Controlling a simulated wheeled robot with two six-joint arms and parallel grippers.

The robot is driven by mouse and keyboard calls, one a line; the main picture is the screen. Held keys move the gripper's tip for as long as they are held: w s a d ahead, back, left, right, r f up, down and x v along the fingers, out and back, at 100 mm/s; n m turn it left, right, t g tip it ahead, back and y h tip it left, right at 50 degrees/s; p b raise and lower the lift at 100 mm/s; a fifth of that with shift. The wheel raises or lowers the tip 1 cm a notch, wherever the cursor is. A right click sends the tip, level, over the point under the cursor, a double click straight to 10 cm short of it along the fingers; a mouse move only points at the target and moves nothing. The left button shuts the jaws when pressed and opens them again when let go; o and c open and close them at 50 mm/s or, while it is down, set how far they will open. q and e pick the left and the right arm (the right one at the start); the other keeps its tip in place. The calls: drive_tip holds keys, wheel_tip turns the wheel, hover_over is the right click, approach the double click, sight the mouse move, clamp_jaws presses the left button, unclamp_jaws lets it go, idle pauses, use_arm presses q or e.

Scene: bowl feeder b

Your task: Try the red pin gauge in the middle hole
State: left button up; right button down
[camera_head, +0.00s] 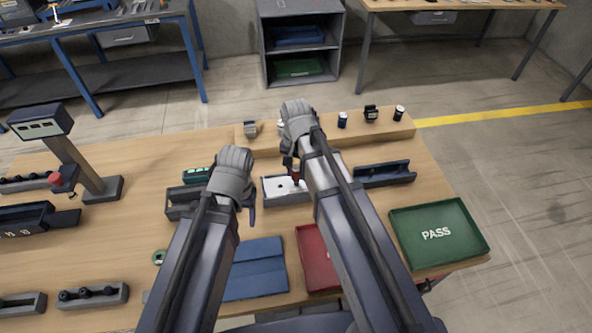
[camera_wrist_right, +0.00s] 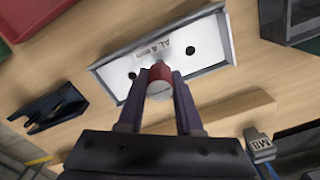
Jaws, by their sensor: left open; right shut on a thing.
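The red pin gauge (camera_wrist_right: 160,78) is held between the fingers of my right gripper (camera_wrist_right: 158,98); in the head view the gauge (camera_head: 296,173) stands above the white plate. The white plate (camera_wrist_right: 210,50) lies in a grey tray-like fixture, also in the head view (camera_head: 274,185). Two dark holes show in the plate, one on either side of the gauge. The gauge and fingers cover the plate's middle, so the middle hole is hidden. I cannot tell whether the gauge's tip is in it. My left gripper (camera_head: 248,208) is open, left of the fixture.
A wooden rack (camera_head: 320,137) with several gauges stands behind the fixture. A dark blue holder (camera_head: 385,174) is to its right. A green PASS tray (camera_head: 438,255) and a red tray (camera_head: 312,250) are in front, beside a blue mat (camera_head: 258,270). A display stand (camera_head: 75,155) is at left.

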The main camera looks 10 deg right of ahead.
drive_tip(key=shift+f+b, duration=0.4)
idle(0.3)
drive_tip(key=shift+r, duration=0.1)
idle(0.8)
drive_tip(key=shift+r+p, duration=2.45)
drive_tip(key=shift+p, duration=0.15)
drive_tip(key=shift+f, duration=0.1)
drive_tip(key=shift+f+b, duration=2.1)
drive_tip(key=shift+b, duration=0.15)
drive_tip(key=shift+f+b, duration=0.35)
drive_tip(key=shift+r, duration=0.15)
drive_tip(key=shift+r+p, duration=2.4)
drive_tip(key=shift+p, duration=0.15)
